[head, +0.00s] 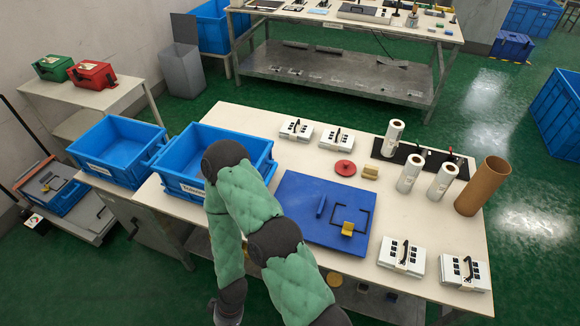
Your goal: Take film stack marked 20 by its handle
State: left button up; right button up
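Several white film stacks with black handles and dark square marks lie on the cream table. Two are at the back, one at the back left (296,130) and one beside it (336,138). Two are at the front right, one nearer the middle (402,258) and one near the corner (464,273). Their numbers are too small to read, so I cannot tell which is marked 20. All handles that show are free of any gripper. One of my green padded arms bends over the table's left front. Neither of my grippers shows.
A blue board (295,218) with a black frame lies mid-table. Blue bins (205,187) stand at the left. White rolls (410,173), a brown tube (483,186), a red disc (345,168) and a yellow block (370,172) are at the right and back. Bare tabletop surrounds the front stacks.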

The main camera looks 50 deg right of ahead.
aim_at(465, 274)
jog(key=z, duration=3.45)
jog(key=l+z, duration=0.25)
jog(key=l+u, duration=0.3)
jog(key=l, duration=0.35)
jog(key=i+l+u, duration=0.1)
jog(key=l+u, duration=0.15)
jog(key=l, duration=0.4)
